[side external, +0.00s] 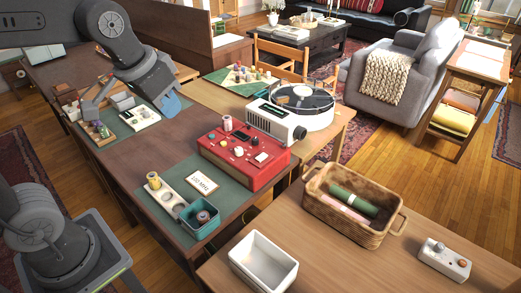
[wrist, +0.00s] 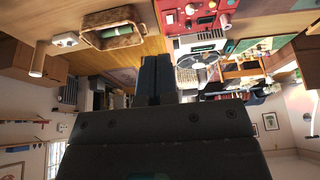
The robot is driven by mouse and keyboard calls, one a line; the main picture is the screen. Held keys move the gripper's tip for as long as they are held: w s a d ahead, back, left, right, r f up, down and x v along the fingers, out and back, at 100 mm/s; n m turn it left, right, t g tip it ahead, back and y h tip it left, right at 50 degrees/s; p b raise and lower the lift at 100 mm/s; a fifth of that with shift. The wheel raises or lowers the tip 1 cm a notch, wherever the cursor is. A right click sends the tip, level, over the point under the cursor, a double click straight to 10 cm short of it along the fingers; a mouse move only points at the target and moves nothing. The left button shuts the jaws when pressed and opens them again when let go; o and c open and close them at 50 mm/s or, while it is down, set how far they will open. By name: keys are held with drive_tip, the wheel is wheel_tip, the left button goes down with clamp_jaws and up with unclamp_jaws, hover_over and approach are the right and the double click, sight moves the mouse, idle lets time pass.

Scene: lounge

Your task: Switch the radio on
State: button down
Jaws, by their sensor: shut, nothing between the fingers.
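In the wrist view the red box (wrist: 186,14) is cut off by the top edge. My gripper (side external: 172,105) is up and to the left of it, over the table and apart from the box. Its blue fingers (wrist: 155,78) are together with nothing between them. Whether any switch on the box is on cannot be told.
A white ribbed device (side external: 276,122) and a turntable (side external: 302,105) stand behind the box. A card (side external: 202,183), a teal tray (side external: 200,222) and a wooden holder (side external: 165,195) lie in front. A wicker basket (side external: 348,222), a white bin (side external: 262,268) and a knobbed white box (side external: 444,260) occupy the near table.

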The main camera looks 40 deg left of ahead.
drive_tip(key=w+g, duration=0.1)
drive_tip(key=w, duration=0.7)
drive_tip(key=g, duration=0.3)
hover_over(265, 154)
wheel_tip(265, 154, down, 15)
drive_tip(key=shift+s+r, duration=0.1)
drive_tip(key=shift+r, duration=0.05)
wheel_tip(265, 154, down, 13)
drive_tip(key=shift+r, duration=0.2)
drive_tip(key=shift+f, duration=0.7)
